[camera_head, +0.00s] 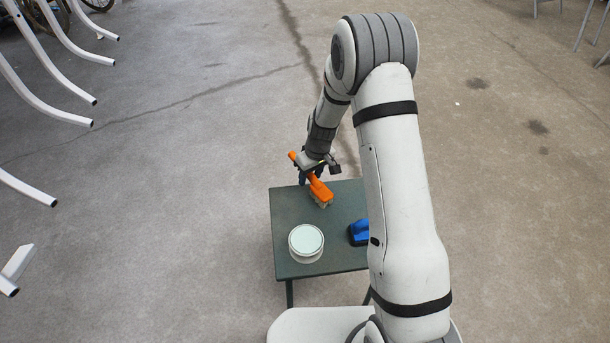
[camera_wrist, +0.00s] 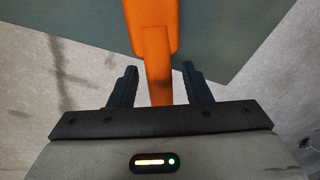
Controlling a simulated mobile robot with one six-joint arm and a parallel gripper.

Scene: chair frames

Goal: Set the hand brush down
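The hand brush (camera_head: 319,190) is orange with pale bristles on its underside. It is at the far edge of a small dark green table (camera_head: 285,215), bristles down, its handle pointing away past that edge. My gripper (camera_head: 316,174) is over the handle. In the wrist view the orange handle (camera_wrist: 158,75) runs between the two dark fingers of my gripper (camera_wrist: 160,70). A gap shows on each side of the handle, so the fingers are open around it. The bristles appear to be on the tabletop, but their contact is hard to make out.
A round white tin with a pale green top (camera_head: 306,240) stands at the table's near left. A blue object (camera_head: 358,232) on the right is partly hidden by my arm. White tubular chair frames (camera_head: 45,110) fill the left side. Concrete floor around the table is clear.

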